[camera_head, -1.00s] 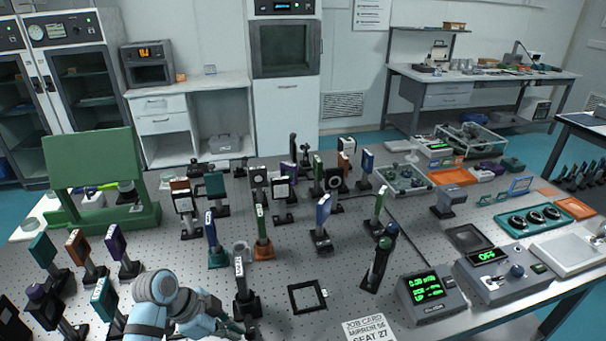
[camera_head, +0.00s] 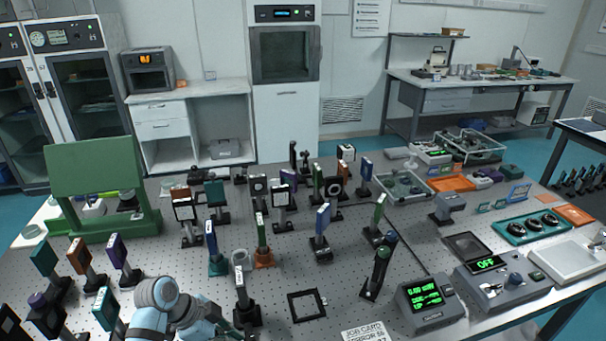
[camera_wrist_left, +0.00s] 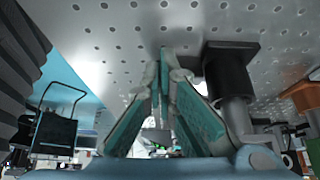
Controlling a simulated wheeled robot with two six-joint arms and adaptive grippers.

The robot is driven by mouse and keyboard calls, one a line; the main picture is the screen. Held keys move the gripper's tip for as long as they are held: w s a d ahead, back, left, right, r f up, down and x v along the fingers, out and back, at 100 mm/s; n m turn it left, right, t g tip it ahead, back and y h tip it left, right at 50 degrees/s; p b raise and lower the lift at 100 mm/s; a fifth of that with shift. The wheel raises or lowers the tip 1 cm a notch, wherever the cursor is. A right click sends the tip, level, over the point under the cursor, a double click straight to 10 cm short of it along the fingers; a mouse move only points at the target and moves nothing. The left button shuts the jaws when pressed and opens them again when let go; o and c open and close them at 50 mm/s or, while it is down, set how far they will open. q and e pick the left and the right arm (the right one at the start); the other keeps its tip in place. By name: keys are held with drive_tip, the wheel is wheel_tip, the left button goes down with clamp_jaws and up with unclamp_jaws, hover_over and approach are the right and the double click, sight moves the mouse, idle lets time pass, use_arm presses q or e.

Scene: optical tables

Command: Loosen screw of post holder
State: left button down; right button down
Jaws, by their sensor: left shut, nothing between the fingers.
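A black post holder (camera_head: 247,313) stands upright on the perforated optical table near its front edge, with a post and a narrow mount rising from it. In the left wrist view it shows as a dark cylinder (camera_wrist_left: 229,80) with a square base, just right of the fingers. My left gripper (camera_head: 240,331) is low at the left side of this holder. Its teal-padded fingers meet at the tips (camera_wrist_left: 165,62) in the wrist view, with nothing between them. I cannot tell whether they touch the holder. Its screw cannot be made out. My right gripper is not in view.
An empty black square frame (camera_head: 307,305) lies right of the holder, and a job card (camera_head: 368,333) lies at the front edge. A dark post assembly (camera_head: 378,270) stands farther right. Several mounted optics crowd the table behind and left of my arm.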

use_arm(q)
drive_tip(key=shift+w+a+r+p, duration=0.1)
drive_tip(key=shift+w+p, duration=0.4)
drive_tip(key=shift+w, duration=0.1)
drive_tip(key=shift+w, duration=0.25)
drive_tip(key=shift+a, duration=0.1)
drive_tip(key=shift+a+p, duration=0.3)
drive_tip(key=shift+p, duration=0.05)
wheel_tip(320, 180, up, 6)
drive_tip(key=p, duration=0.4)
